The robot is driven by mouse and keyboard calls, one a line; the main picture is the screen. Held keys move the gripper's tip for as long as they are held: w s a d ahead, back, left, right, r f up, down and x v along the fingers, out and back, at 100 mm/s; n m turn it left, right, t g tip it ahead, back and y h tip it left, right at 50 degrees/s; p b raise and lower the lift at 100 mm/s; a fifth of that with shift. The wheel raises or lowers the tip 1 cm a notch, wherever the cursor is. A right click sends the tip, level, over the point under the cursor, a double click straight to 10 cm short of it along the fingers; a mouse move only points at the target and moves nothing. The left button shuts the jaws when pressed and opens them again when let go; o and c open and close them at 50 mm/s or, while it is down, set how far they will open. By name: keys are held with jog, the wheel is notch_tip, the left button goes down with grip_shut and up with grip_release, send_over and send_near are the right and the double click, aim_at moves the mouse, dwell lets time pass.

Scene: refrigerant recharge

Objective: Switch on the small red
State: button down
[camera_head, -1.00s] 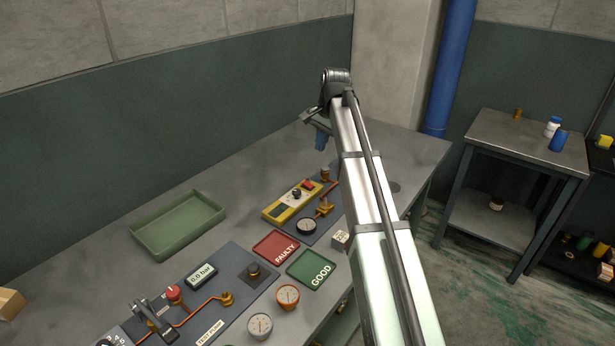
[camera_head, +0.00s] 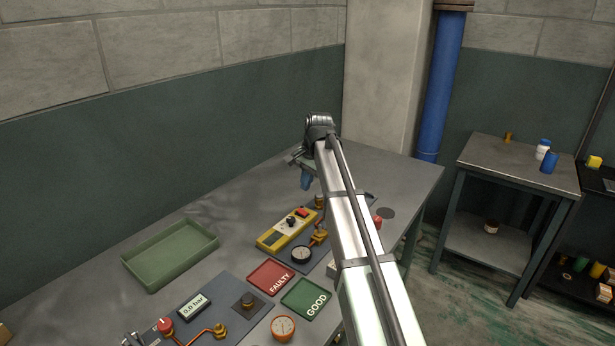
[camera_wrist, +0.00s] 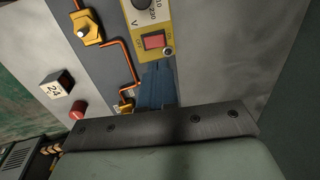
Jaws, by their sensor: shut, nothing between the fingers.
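The small red switch (camera_head: 302,212) sits on the far end of a yellow box (camera_head: 272,238) on the bench. My gripper (camera_head: 306,181) is above the bench, near the switch end of the yellow box. In the wrist view its blue fingers (camera_wrist: 158,82) are together and empty, with their tips just below the red rocker in the picture. I cannot tell whether they touch it.
A gauge (camera_head: 301,254) and copper pipe with brass fittings lie beside the box. Red FAULTY (camera_head: 270,277) and green GOOD (camera_head: 305,298) mats and a green tray (camera_head: 170,252) are nearer.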

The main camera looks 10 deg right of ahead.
aim_at(303, 213)
jog(key=f, duration=0.3)
jog(key=w+f, duration=0.1)
jog(key=f, duration=0.2)
jog(key=a+f, duration=0.1)
jog(key=f, duration=0.2)
jog(key=shift+w+a, duration=0.1)
jog(key=shift+w, duration=0.05)
jog(key=shift+a, duration=0.1)
jog(key=shift+w+a+f, duration=0.25)
jog(key=shift+a+f, duration=0.05)
jog(key=shift+f, duration=0.2)
jog(key=shift+s, duration=0.1)
jog(key=shift+s+d+f, duration=0.1)
jog(key=shift+s+d, duration=0.55)
jog(key=shift+s, duration=0.05)
notch_tip(303, 213, up, 15)
jog(key=d, duration=0.1)
jog(key=shift+s+d, duration=0.2)
jog(key=shift+s, duration=0.25)
